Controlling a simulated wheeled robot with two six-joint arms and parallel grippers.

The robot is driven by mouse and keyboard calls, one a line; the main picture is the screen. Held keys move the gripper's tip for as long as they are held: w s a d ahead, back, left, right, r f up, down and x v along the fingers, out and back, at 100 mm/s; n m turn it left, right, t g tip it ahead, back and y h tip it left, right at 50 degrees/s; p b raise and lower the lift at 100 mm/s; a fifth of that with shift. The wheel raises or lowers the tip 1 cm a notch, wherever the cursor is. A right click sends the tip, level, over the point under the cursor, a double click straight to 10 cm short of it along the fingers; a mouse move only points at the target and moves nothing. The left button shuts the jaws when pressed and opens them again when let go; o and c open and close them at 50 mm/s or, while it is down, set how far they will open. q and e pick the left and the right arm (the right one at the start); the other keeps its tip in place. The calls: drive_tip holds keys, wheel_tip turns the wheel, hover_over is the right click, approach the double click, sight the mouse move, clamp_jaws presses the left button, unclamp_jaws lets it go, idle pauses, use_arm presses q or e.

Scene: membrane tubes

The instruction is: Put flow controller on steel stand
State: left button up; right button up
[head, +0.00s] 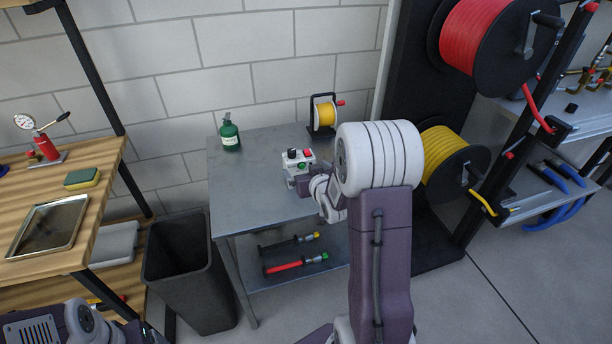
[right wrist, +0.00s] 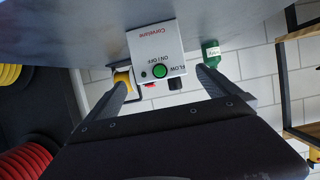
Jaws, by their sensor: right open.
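The flow controller (head: 297,163) is a small white box with black, red and green controls. It stands on the grey steel stand (head: 245,193), near its right side. In the right wrist view, the controller (right wrist: 155,45) shows a green button and upside-down lettering. My right gripper (right wrist: 165,76) is open, with one dark finger on each side of the controller and visible gaps between. In the head view my right arm hides part of the stand and most of the gripper. Only parts of my left arm show at the lower left; its fingers are out of view.
A green bottle (head: 229,133) and a small yellow reel (head: 324,114) stand at the back of the stand. Tools lie on its lower shelf (head: 330,274). A black bin (head: 188,270) stands left, a large hose rack right. The stand's left part is clear.

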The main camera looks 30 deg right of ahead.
drive_tip(key=s+a+f+n+g+y, duration=0.1)
drive_tip(key=s+a+f+g, duration=0.25)
drive_tip(key=s+a, duration=0.35)
drive_tip(key=s+a+f+n+g+y, duration=0.15)
drive_tip(key=s+a+g, duration=0.3)
drive_tip(key=s, duration=0.45)
drive_tip(key=s+a+f+g+y, duration=0.1)
drive_tip(key=s+a+f+g, duration=0.35)
drive_tip(key=s, duration=0.25)
wheel_tip(320, 180, up, 14)
drive_tip(key=p, duration=1.3)
drive_tip(key=shift+a+f, duration=0.2)
drive_tip(key=shift+a, duration=0.2)
